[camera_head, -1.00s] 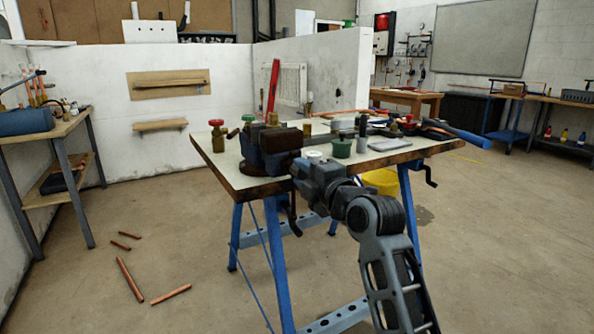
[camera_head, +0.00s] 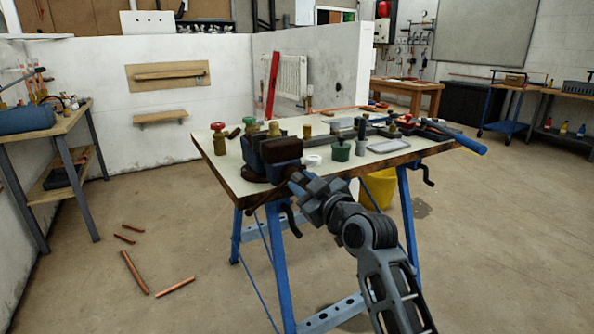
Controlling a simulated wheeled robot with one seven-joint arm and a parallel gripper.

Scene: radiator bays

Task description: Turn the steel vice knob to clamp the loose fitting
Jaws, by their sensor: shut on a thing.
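The dark vice (camera_head: 268,158) stands at the front left of the workbench, with blue and brown-black jaw parts. My gripper (camera_head: 296,181) is at the vice's front right, shut on what seems to be the steel vice knob. The knob itself is hidden behind my gripper and wrist. A small brass piece (camera_head: 273,129) shows at the top of the vice and may be the loose fitting. I cannot tell whether it is clamped.
The workbench top (camera_head: 225,165) also bears a red-topped brass valve (camera_head: 218,137), a green tub (camera_head: 341,150), a white ring (camera_head: 312,160) and a blue-handled tool (camera_head: 465,141). A yellow bucket (camera_head: 377,192) is under it. Copper pipes (camera_head: 134,272) lie on the floor at left.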

